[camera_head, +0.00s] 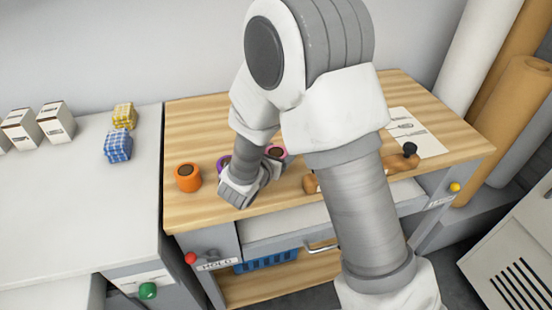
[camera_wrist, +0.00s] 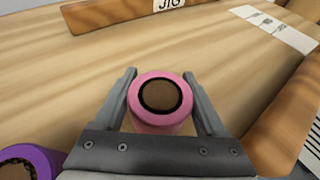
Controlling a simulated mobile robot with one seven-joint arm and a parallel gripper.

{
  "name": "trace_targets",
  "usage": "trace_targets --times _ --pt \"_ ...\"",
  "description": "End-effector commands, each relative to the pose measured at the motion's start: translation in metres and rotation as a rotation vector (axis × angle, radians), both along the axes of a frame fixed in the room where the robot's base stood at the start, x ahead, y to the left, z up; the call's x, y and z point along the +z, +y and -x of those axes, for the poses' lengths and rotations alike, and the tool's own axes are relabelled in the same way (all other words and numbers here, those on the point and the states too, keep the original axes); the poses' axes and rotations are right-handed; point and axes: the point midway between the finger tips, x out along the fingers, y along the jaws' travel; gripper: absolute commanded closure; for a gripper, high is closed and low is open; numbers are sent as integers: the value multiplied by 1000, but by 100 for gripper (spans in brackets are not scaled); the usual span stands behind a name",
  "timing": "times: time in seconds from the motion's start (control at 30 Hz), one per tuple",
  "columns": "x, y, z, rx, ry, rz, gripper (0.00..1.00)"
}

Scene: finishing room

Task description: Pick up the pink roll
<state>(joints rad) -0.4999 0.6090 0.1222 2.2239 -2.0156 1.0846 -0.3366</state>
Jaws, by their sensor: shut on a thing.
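The pink roll (camera_wrist: 161,103) stands upright on the wooden bench top, with its brown core facing up. In the wrist view it sits between the two fingers of my gripper (camera_wrist: 162,100), one finger on each side. My gripper is shut on it. In the head view only part of the pink roll (camera_head: 276,152) shows behind my wrist, and my fingers are mostly hidden there. I cannot tell whether the roll is lifted off the wood.
A purple roll (camera_wrist: 30,163) stands close on the left, and an orange roll (camera_head: 187,177) farther left. A wooden tool with a dark knob (camera_head: 410,149) and a paper sheet (camera_head: 416,131) lie to the right. A block labelled JIG (camera_wrist: 125,12) lies beyond.

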Motion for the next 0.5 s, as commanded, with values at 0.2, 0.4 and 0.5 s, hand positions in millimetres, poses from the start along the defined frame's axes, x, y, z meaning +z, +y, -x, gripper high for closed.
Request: trace_targets --times 0.2,0.4,0.5 --pt "0 0 0 0 -1 0 86" --pt "6 0 0 0 -1 0 86" --pt "15 0 0 0 -2 0 86"
